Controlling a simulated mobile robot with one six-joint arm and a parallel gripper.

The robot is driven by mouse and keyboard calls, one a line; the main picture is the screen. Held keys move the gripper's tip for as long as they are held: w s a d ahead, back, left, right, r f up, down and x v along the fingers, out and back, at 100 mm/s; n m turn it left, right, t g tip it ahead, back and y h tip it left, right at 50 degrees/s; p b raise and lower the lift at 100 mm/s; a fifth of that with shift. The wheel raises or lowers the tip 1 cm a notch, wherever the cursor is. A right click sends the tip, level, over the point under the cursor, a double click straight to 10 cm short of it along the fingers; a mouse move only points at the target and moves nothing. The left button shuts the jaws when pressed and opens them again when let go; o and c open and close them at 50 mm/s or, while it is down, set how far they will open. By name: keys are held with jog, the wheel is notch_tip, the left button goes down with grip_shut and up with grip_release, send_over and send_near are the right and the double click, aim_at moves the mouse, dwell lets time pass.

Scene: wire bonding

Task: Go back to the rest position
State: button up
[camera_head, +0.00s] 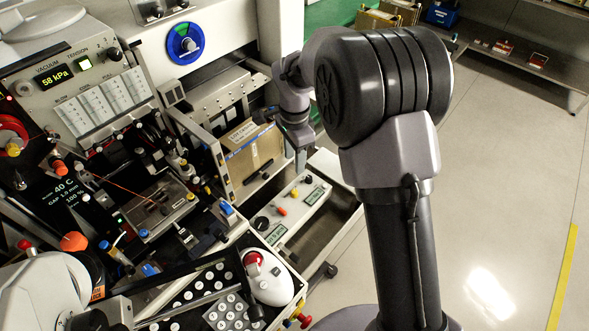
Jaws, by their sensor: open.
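My arm rises on the right side of the view, with its large dark elbow at the top, and reaches over to the left. My gripper (301,158) points down in front of the bonding machine, beside a cardboard box (252,152) in a bay. It is small and partly in shadow, and its jaws are open with nothing seen between them. The gap between gripper and drawer is hard to judge. The elbow and upper arm hide part of the floor behind.
The wire bonding machine (108,62) fills the left, with a vacuum and tension display, knobs and a lit stage. A white mouse-like controller (268,283) and a keypad (215,292) sit at its front. A shelf (520,58) stands at back right. The floor (500,190) at right is clear.

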notch_tip(320, 180, up, 3)
jog(key=shift+r+p, duration=0.15)
jog(key=shift+p, duration=0.15)
jog(key=s+d+r+n+t+y, duration=0.1)
jog(key=s+d+r+n+t, duration=0.3)
jog(key=s+r, duration=1.05)
jog(key=s+d+n+t, duration=0.1)
jog(key=s+n, duration=0.1)
jog(key=s, duration=0.4)
jog(key=s+d+n+y+b, duration=0.1)
jog(key=s+d+n, duration=0.1)
jog(key=s, duration=0.5)
jog(key=shift+n+t, duration=0.3)
jog(key=shift+t, duration=0.1)
